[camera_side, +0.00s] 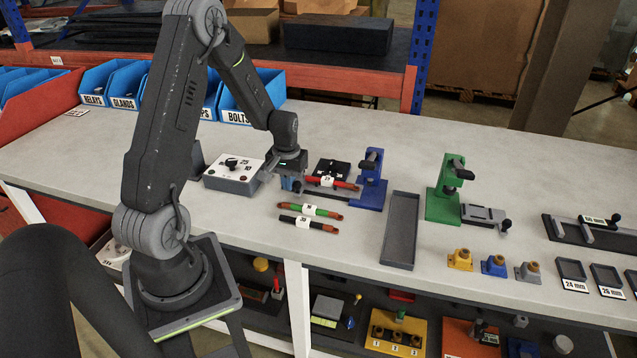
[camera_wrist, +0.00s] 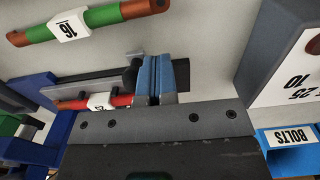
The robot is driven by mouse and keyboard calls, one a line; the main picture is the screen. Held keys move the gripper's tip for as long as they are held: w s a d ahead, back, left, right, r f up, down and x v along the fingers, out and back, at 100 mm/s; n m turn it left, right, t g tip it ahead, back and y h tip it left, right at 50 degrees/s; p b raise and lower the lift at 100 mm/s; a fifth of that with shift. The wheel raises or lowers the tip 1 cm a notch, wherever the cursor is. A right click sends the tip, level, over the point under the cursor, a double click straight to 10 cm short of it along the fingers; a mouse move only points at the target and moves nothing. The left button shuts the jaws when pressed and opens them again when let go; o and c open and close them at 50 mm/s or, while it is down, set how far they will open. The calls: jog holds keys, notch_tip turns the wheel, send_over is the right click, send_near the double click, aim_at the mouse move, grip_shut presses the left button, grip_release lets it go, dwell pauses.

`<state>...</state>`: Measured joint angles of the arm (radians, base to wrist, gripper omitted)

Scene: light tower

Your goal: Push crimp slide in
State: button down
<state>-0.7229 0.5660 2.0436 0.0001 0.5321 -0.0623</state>
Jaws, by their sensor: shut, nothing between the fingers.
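The crimp slide (camera_wrist: 85,85) is a flat grey bar with a dark upright post (camera_wrist: 132,72) at its near end. In the side view the slide (camera_side: 322,194) runs toward the blue press (camera_side: 371,180), which stands upright to its right. A red cable (camera_side: 343,185) with a white tag lies along the slide, its far end at the press; it also shows in the wrist view (camera_wrist: 118,101). My gripper (camera_side: 291,184) is shut and empty, low at the slide's left end. In the wrist view its blue fingers (camera_wrist: 157,78) are right beside the post; I cannot tell whether they touch.
A green cable (camera_side: 297,208) and a black cable (camera_side: 300,222) lie in front. A grey dial box (camera_side: 232,184) stands close on the left. A long dark tray (camera_side: 402,232) and a green press (camera_side: 438,205) stand to the right. Blue bins (camera_side: 237,115) line the back.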

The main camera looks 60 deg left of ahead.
jog(key=shift+w+d, duration=1.9)
jog(key=shift+r, duration=0.1)
dwell(0.4)
jog(key=shift+s+a+r, duration=0.3)
jog(key=shift+r, duration=0.2)
jog(key=shift+s+a+r, duration=0.25)
jog(key=shift+r, duration=2.7)
jog(key=shift+r, duration=0.1)
notch_tip(320, 180, up, 13)
jog(key=s+d+r+m+t, duration=0.1)
jog(key=s+d+r+m, duration=0.15)
jog(key=d, duration=0.45)
jog(key=s+d+r+m+t, duration=0.1)
jog(key=s+d+r+m, duration=0.15)
jog(key=d, duration=0.45)
jog(key=s+d+m+t, duration=0.3)
jog(key=s+d+m, duration=0.1)
jog(key=s+d, duration=0.5)
jog(key=shift+s+d+t, duration=0.15)
jog(key=shift+d+t, duration=0.15)
jog(key=shift+d, duration=0.1)
